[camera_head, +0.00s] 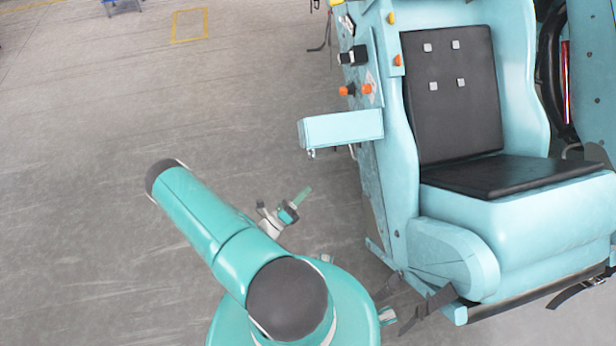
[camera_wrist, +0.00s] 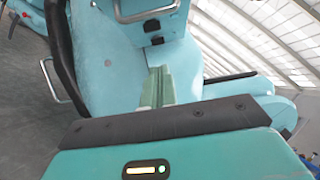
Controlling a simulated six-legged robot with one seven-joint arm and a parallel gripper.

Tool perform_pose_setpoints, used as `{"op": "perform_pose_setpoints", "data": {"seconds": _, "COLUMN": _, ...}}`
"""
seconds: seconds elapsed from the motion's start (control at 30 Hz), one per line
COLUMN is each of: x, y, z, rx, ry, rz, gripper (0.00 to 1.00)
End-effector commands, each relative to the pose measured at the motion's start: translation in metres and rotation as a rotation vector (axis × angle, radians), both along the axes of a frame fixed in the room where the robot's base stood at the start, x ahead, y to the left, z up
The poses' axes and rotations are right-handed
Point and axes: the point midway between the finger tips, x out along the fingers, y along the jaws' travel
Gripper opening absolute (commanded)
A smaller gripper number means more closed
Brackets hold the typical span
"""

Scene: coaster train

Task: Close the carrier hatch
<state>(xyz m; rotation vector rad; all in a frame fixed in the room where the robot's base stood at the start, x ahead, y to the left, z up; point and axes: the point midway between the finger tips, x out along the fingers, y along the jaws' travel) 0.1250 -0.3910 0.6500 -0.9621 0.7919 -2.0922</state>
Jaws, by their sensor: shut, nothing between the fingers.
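The carrier (camera_head: 515,225) is a light blue coaster seat with black padding, at the right of the head view. A light blue flap (camera_head: 341,127) juts out leftward from its side panel and looks like the hatch, standing open. My gripper (camera_head: 305,193) is below and left of this flap, apart from it, pointing up and right. In the wrist view my gripper's green fingers (camera_wrist: 156,87) are together and empty, in front of light blue carrier bodywork (camera_wrist: 115,60). I cannot tell which part of the wrist view, if any, is the hatch.
Orange and black knobs (camera_head: 357,90) sit on the side panel above the flap. Straps (camera_head: 428,307) hang near the carrier's base. Metal handles (camera_wrist: 150,10) and a black bar (camera_wrist: 60,55) show in the wrist view. The grey floor (camera_head: 90,110) at left is clear.

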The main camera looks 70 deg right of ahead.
Motion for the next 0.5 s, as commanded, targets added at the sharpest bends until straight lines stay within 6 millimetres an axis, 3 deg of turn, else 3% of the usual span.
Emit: {"op": "perform_pose_setpoints", "data": {"seconds": 0.5, "x": -0.046, "y": -0.072, "z": 0.037, "rx": -0.003, "ry": -0.004, "rz": -0.007, "gripper": 0.0}}
